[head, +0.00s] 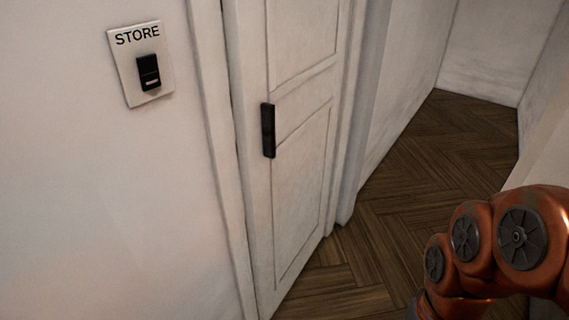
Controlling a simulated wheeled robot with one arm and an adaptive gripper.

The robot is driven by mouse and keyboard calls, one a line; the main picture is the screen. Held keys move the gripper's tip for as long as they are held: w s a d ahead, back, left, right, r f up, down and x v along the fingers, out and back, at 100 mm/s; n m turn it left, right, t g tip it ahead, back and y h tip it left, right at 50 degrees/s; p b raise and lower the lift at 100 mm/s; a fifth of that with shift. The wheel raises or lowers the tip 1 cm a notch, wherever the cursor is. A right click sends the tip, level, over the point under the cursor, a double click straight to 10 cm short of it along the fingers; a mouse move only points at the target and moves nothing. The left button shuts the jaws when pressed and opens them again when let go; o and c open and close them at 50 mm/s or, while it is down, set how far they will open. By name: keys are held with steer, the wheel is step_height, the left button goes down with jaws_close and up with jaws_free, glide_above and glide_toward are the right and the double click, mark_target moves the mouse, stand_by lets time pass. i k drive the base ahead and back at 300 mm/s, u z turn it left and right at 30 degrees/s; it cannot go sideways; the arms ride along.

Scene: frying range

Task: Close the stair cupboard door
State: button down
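A white panelled door (300,180) with a black vertical handle (268,130) stands in the middle of the head view. The handle is near its left edge. The door lies close to its white frame (214,110); I cannot tell whether it is fully shut or slightly ajar. No label on it names it as the stair cupboard. My orange arm shows at the lower right, apart from the door.
A plate marked STORE with a black switch (149,72) is on the wall left of the door. Dark herringbone wood floor (405,195) runs clear to the right, ending at a white wall (488,50). A pale surface edges the floor at the far right.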

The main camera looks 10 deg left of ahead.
mark_target(286, 58)
steer(key=k, duration=0.9)
steer(key=u, duration=1.4)
steer(key=i, duration=1.1)
steer(key=z, duration=0.4)
